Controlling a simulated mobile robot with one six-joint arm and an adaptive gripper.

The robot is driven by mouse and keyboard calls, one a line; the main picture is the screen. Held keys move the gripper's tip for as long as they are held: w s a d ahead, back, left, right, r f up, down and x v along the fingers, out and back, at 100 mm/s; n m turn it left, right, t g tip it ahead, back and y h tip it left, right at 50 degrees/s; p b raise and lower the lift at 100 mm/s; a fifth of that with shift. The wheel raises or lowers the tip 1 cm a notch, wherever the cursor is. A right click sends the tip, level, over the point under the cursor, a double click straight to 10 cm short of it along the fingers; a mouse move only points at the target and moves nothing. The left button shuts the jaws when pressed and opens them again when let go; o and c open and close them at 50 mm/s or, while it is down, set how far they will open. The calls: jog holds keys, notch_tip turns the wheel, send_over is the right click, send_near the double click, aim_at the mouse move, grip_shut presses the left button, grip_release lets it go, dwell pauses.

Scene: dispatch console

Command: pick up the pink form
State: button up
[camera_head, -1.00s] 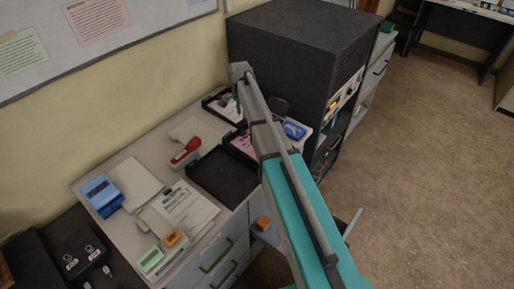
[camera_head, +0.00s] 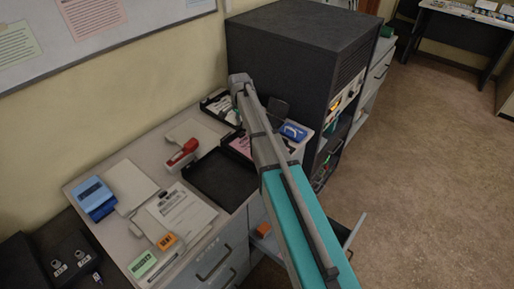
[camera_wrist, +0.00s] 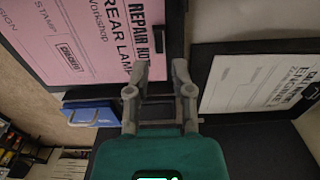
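The pink form (camera_wrist: 95,38) lies in a black tray at the upper left of the wrist view, its print reading "REPAIR" and "REAR LAMP". In the head view, a strip of the pink form (camera_head: 241,146) shows beside my arm, which hides the rest. My gripper (camera_wrist: 161,70) has its two fingers apart with nothing seen held between them. The left fingertip overlaps the form's edge in the picture; I cannot tell whether it touches. In the head view my arm hides the gripper.
A black tray (camera_head: 208,190) lies left of the form. Another tray holds a white form (camera_wrist: 262,75). A blue object with a metal handle (camera_wrist: 92,114) is close by. A tall black cabinet (camera_head: 300,45) stands behind. A drawer (camera_head: 345,232) is open below the desk.

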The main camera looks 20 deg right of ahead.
aim_at(242, 133)
jog(key=shift+f, duration=0.15)
jog(key=shift+f+b, duration=2.5)
jog(key=shift+b, duration=0.1)
grip_shut()
